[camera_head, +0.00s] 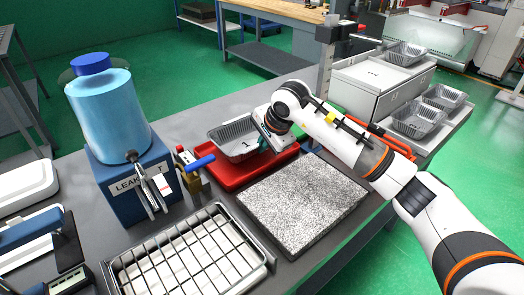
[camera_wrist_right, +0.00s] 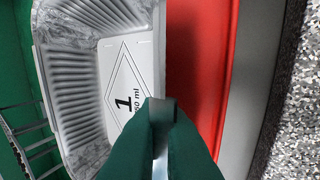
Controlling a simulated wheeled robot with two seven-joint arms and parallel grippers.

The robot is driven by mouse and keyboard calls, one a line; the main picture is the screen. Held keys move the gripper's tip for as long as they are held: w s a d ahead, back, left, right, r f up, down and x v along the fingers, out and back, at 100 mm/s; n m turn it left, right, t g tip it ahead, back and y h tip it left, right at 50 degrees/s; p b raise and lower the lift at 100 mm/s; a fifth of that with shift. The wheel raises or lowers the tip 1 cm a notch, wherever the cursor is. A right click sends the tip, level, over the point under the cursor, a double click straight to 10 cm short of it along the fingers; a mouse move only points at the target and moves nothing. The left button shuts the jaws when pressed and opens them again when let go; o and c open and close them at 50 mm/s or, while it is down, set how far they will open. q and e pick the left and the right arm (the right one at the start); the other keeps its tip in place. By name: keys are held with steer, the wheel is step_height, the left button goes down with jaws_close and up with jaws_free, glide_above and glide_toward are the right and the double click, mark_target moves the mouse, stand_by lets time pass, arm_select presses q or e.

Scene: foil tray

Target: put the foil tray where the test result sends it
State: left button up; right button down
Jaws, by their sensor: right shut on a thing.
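The foil tray (camera_head: 236,131) is a silver, ribbed, open tray over the red tray (camera_head: 226,179). My right gripper (camera_head: 267,140) is shut on its right-hand wall. In the right wrist view the foil tray (camera_wrist_right: 80,75) looks empty, with a white label on its floor bearing a diamond, a "1" and partly hidden "50 ml" text. The green fingers (camera_wrist_right: 161,110) meet at its rim, with the red tray (camera_wrist_right: 200,70) beside it. I cannot tell whether the foil tray touches the red tray. The left gripper is out of view.
A blue leak-test unit (camera_head: 122,190) with a large jar (camera_head: 108,115) stands left. A wire rack (camera_head: 190,255) and speckled slab (camera_head: 305,203) lie in front. A brass valve with blue handle (camera_head: 199,163) stands near the red tray. Other foil trays (camera_head: 405,54) sit on stands at right.

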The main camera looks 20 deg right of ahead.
step_height(320, 180, down, 3)
steer(key=shift+r, duration=0.2)
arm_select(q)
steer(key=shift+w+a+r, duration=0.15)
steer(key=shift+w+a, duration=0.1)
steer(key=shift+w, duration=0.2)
arm_select(e)
steer(key=shift+f, duration=0.15)
steer(key=c, duration=1.6)
jaws_free()
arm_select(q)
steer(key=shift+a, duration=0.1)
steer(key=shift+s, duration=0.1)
